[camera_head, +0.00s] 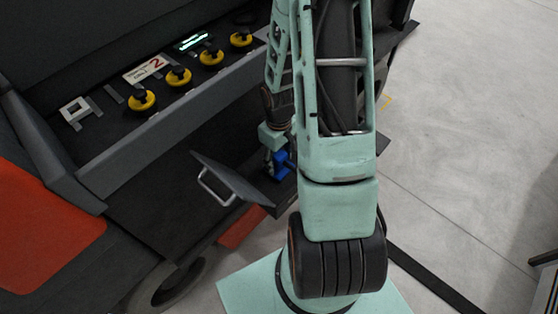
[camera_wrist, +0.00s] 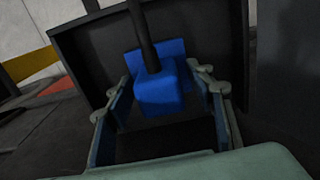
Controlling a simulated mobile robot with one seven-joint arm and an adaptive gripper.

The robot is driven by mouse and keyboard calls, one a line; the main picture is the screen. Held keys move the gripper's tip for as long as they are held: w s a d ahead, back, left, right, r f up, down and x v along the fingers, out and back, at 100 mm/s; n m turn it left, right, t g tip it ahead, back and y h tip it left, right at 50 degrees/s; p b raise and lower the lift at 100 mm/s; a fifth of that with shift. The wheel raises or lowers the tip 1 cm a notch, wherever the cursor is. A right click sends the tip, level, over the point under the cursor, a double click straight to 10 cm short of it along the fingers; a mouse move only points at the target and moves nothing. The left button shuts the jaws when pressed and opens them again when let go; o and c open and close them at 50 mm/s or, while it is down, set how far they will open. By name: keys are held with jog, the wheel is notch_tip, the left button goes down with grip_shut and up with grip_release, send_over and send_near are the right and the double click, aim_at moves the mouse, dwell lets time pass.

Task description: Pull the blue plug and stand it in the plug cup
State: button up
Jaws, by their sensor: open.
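The blue plug (camera_wrist: 160,88) is a blocky blue piece with a dark rod or cable rising from it. In the wrist view it sits between the two fingers of my gripper (camera_wrist: 158,88), which are open with a gap visible on each side. A blue plate shows behind it against a dark panel. In the head view the blue plug (camera_head: 282,160) shows beside my gripper (camera_head: 270,158), partly hidden by my arm. I cannot make out the plug cup in either view.
A hinged dark flap (camera_head: 232,178) with a metal handle stands open left of my gripper. Behind it a console carries several yellow-and-black knobs (camera_head: 178,77), a label marked 2 (camera_head: 146,68) and a lit display (camera_head: 193,41). Open floor (camera_head: 475,130) lies to the right.

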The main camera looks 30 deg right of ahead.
aim_at(280, 153)
jog(key=shift+c, duration=0.6)
grip_shut()
jog(key=shift+r, duration=0.15)
jog(key=shift+r+p, duration=2.4)
jog(key=shift+r, duration=0.5)
jog(key=shift+d, duration=0.15)
